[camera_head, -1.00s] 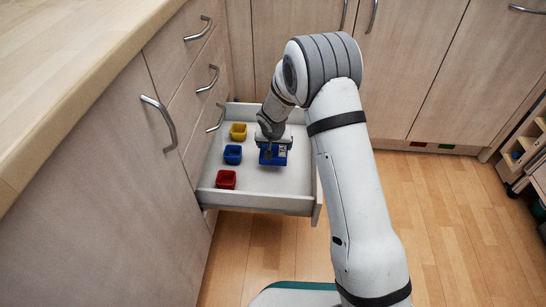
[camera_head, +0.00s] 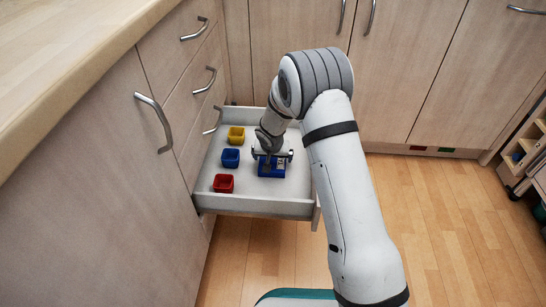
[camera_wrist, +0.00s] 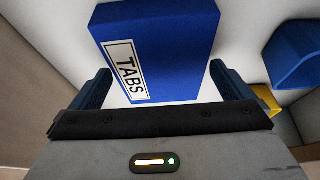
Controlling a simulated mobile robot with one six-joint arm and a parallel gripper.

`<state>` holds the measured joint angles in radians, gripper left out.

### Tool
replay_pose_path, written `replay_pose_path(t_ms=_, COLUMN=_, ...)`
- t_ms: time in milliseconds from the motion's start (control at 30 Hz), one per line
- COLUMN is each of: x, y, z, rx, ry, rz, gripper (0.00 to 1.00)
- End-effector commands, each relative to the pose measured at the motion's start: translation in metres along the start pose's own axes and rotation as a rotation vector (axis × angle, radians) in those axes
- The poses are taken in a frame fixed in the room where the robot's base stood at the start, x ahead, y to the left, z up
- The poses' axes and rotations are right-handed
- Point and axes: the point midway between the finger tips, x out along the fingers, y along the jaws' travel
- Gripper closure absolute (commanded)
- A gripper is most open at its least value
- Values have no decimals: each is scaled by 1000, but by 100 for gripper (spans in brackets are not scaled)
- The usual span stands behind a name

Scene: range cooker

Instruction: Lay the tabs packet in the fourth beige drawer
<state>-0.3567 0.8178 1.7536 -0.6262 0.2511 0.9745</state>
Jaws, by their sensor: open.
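The blue tabs packet (camera_head: 271,170) lies in the open drawer (camera_head: 258,204), on the right part of its floor. In the wrist view the packet (camera_wrist: 165,50) shows its white TABS label and lies just ahead of and between the spread fingers. My gripper (camera_head: 271,156) is over the packet, low in the drawer. In the wrist view my gripper (camera_wrist: 168,88) is open, with a gap on both sides of the packet.
A yellow bin (camera_head: 236,135), a blue bin (camera_head: 230,158) and a red bin (camera_head: 223,183) stand in a row along the drawer's left side. Closed drawer fronts with bar handles rise on the left under the worktop (camera_head: 60,60). Wooden floor (camera_head: 440,230) is clear on the right.

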Motion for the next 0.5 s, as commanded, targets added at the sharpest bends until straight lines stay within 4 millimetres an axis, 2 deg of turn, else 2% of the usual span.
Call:
replay_pose_path(t_ms=167, x=-10, y=0, z=-2, rx=0, ry=1, rz=0, gripper=0)
replay_pose_path(t_ms=267, x=-27, y=0, z=-3, rx=0, ry=1, rz=0, gripper=0)
replay_pose_path(t_ms=500, x=-80, y=0, z=-4, rx=1, ry=2, rz=-1, gripper=0)
